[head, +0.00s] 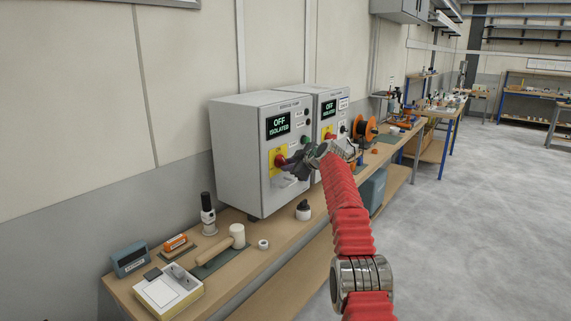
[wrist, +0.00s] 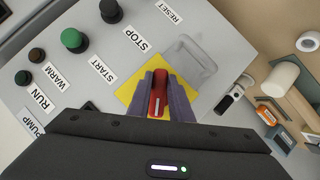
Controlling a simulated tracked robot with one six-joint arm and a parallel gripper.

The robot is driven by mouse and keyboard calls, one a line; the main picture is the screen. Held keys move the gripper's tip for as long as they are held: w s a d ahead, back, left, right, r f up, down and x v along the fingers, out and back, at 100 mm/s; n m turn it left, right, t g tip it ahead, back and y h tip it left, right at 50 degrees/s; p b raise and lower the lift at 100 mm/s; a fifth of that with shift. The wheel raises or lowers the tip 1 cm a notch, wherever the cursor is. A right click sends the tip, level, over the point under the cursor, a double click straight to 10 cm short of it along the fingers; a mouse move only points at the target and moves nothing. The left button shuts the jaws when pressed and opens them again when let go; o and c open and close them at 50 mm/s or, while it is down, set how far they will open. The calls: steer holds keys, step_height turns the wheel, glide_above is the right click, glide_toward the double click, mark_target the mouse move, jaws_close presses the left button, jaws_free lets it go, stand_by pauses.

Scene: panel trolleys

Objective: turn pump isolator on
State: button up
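The nearer grey panel (head: 235,160) stands on the bench, and its display (head: 279,124) reads OFF ISOLATED. Its isolator is a red handle (head: 281,160) on a yellow plate (head: 274,153). My gripper (head: 293,164) is at this handle, which it partly hides in the head view. In the wrist view my purple fingers (wrist: 161,98) lie on both sides of the red handle (wrist: 158,92) and appear closed against it. A clear cover-like piece (wrist: 190,62) sits beside the yellow plate (wrist: 126,92).
A second grey panel (head: 328,95), also showing OFF ISOLATED, stands just behind. Green START (wrist: 74,40) and black STOP (wrist: 111,10) buttons are near the gripper. Floor at right is clear.

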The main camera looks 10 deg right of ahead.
steer(key=shift+o, duration=0.3)
steer(key=shift+a+r, duration=0.55)
steer(key=shift+r, duration=0.3)
steer(key=shift+d+f, duration=0.1)
steer(key=shift+s+d+f, duration=0.25)
steer(key=shift+s+f, duration=0.05)
steer(key=shift+s, duration=0.1)
steer(key=shift+s+d+f, duration=0.2)
steer(key=shift+s+d, duration=0.3)
steer(key=shift+d, duration=0.3)
steer(key=s+d, duration=0.5)
